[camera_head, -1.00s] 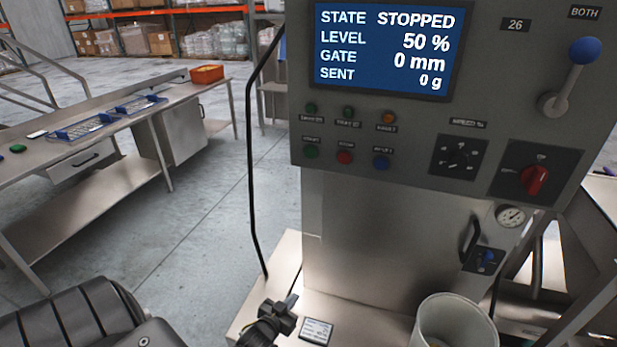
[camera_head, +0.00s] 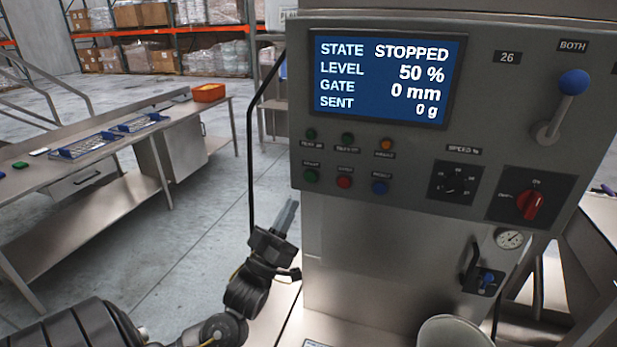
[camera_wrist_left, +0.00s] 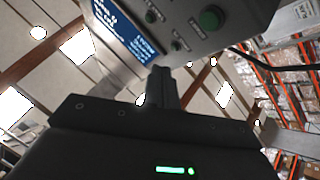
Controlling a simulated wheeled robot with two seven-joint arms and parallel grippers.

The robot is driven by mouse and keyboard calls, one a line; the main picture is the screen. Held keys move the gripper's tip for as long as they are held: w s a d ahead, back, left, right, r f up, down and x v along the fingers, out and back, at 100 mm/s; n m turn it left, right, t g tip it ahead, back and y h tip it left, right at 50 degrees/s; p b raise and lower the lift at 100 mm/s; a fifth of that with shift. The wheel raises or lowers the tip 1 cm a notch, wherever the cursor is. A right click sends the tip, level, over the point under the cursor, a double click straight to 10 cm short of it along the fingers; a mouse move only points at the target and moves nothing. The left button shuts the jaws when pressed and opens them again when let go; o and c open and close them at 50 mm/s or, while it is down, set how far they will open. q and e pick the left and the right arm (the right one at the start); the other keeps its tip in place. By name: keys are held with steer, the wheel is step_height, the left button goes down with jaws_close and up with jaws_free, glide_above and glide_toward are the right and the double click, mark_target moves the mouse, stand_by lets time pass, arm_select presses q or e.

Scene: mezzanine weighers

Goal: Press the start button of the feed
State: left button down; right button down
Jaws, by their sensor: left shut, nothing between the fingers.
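The control panel (camera_head: 480,60) of the feed faces me, with a blue display (camera_head: 385,78) reading STATE STOPPED, LEVEL 50 %, GATE 0 mm, SENT 0 g. The green start button (camera_head: 311,175) is at the left of the lower button row; its small label is blurred. In the left wrist view a green button (camera_wrist_left: 210,18) shows large at the upper right. My left gripper (camera_head: 287,214) is shut and empty, pointing up, below and left of the green button and apart from it. In the left wrist view its fingers (camera_wrist_left: 163,88) point toward the panel. My right gripper is not in view.
Beside the green button are a red button (camera_head: 345,182) and a blue button (camera_head: 380,187). A red rotary switch (camera_head: 531,204), a speed dial (camera_head: 455,184) and a blue-knobbed lever (camera_head: 574,82) are further right. A white bucket (camera_head: 455,332) stands below. A bench (camera_head: 95,160) is at left.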

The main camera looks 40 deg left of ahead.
mark_target(312, 173)
arm_select(q)
steer(key=shift+w, duration=0.15)
steer(key=shift+w+a+b, duration=0.35)
steer(key=shift+w+a, duration=0.15)
steer(key=shift+w, duration=0.85)
steer(key=shift+w+a+b, duration=0.4)
steer(key=shift+w+a, duration=0.1)
steer(key=shift+w, duration=0.9)
steer(key=shift+w+a+b, duration=0.35)
steer(key=shift+w+a, duration=0.15)
steer(key=shift+w, duration=0.85)
steer(key=shift+w+a, duration=0.1)
steer(key=shift+w, duration=0.35)
steer(key=shift+w+a, duration=0.15)
steer(key=shift+w, duration=0.2)
steer(key=shift+s, duration=0.1)
steer(key=shift+s+d, duration=0.3)
steer(key=shift+s, duration=0.4)
